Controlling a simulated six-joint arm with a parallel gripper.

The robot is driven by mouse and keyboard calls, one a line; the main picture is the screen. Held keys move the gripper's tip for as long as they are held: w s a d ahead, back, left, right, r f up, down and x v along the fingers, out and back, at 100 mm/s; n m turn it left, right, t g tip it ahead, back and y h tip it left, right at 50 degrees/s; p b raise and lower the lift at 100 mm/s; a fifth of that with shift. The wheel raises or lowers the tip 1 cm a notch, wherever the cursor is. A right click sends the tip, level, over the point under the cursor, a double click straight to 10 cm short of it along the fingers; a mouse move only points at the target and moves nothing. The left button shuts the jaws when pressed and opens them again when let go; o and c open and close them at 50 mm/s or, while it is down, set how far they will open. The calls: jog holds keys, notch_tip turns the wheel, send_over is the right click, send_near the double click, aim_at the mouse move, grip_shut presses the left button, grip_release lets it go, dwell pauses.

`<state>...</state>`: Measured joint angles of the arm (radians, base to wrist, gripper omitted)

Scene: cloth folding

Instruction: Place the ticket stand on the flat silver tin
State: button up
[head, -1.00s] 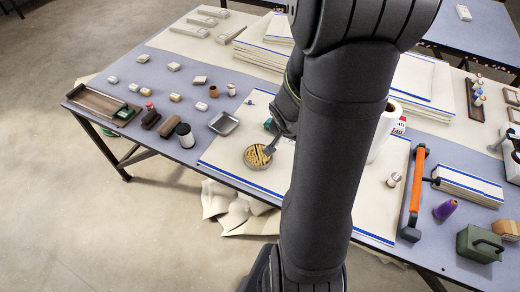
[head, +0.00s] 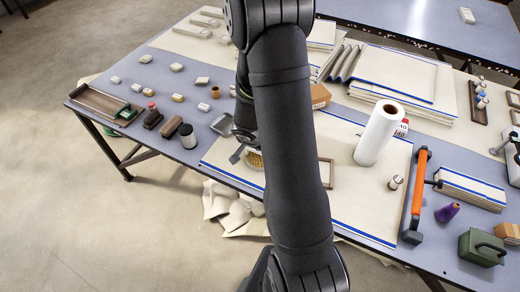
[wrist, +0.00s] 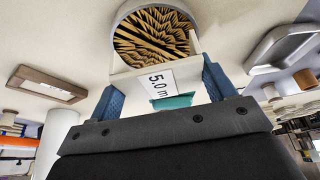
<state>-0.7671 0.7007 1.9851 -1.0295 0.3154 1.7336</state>
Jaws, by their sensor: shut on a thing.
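The ticket stand (wrist: 160,83), a pale piece with a card reading "5.0 m", is between the blue fingers of my gripper (wrist: 160,76) in the wrist view. The gripper is shut on it. In the head view my gripper (head: 238,153) is near the mat's left part, and the stand cannot be made out. The flat silver tin (head: 222,125), shallow and square, lies on the table just beyond and left of the gripper. It shows empty at the upper right of the wrist view (wrist: 285,46).
A round tin of thin sticks (wrist: 156,30) lies just beyond the stand; it is mostly hidden in the head view (head: 254,160). A dark jar (head: 187,136) stands left of the silver tin. A wooden frame (head: 332,174) and a white roll (head: 378,134) are to the right.

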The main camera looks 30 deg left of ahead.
jog(key=shift+f, duration=0.7)
jog(key=shift+f, duration=0.15)
jog(key=o, duration=1)
jog(key=v, duration=1.2)
